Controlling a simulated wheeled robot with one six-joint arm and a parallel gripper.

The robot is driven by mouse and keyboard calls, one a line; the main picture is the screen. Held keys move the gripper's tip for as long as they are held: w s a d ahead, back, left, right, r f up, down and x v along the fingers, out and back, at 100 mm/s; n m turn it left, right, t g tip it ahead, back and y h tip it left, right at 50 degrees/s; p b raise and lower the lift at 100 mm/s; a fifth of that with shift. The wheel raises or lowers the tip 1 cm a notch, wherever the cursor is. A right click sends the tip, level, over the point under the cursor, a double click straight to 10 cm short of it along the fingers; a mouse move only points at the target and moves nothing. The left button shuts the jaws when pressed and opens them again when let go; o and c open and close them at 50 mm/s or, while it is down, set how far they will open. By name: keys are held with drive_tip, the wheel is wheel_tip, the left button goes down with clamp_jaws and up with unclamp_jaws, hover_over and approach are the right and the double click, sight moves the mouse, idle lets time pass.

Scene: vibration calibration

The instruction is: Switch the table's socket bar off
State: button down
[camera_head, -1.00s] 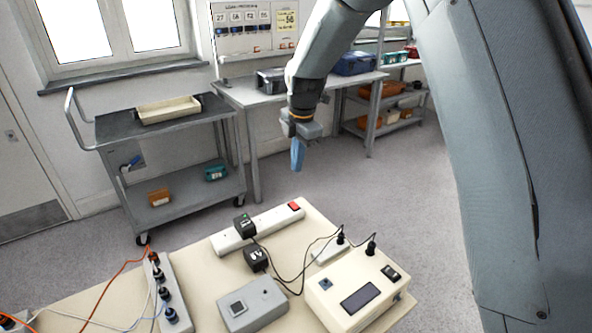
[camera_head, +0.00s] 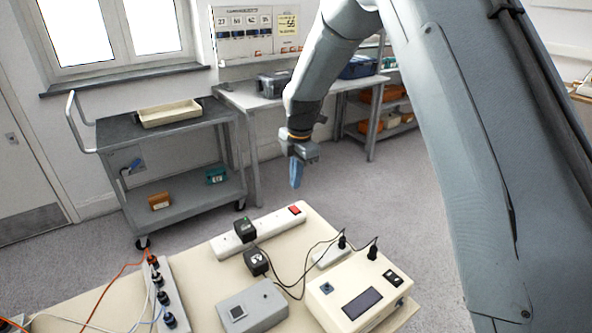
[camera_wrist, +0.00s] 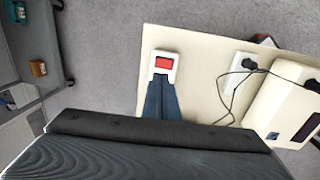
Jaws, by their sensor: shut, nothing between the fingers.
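The white socket bar (camera_head: 266,226) lies along the back edge of the cream table (camera_head: 203,281). Its red switch (camera_head: 295,210) is at the right end and also shows in the wrist view (camera_wrist: 162,63). Two black adapters are on the bar's left part or beside it. My gripper (camera_head: 296,172) is shut and empty, pointing down above the table's back edge, over the switch end. In the wrist view my blue fingers (camera_wrist: 160,97) reach toward the switch and hide most of the bar. A gap to the switch seems to remain in the head view.
A cream instrument box (camera_head: 358,297), a grey box (camera_head: 251,306) and a small white block (camera_head: 331,255) with black cables stand right of and in front of the bar. Another bar with several plugs (camera_head: 168,290) lies left. A trolley (camera_head: 160,130) stands behind.

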sight(293, 207)
drive_tip(key=f, duration=0.3)
drive_tip(key=f+p, duration=0.1)
drive_tip(key=f, duration=0.1)
drive_tip(key=f+p, duration=0.1)
drive_tip(key=f, duration=0.2)
drive_tip(key=shift+w+a+f, duration=0.3)
drive_tip(key=shift+w, duration=0.1)
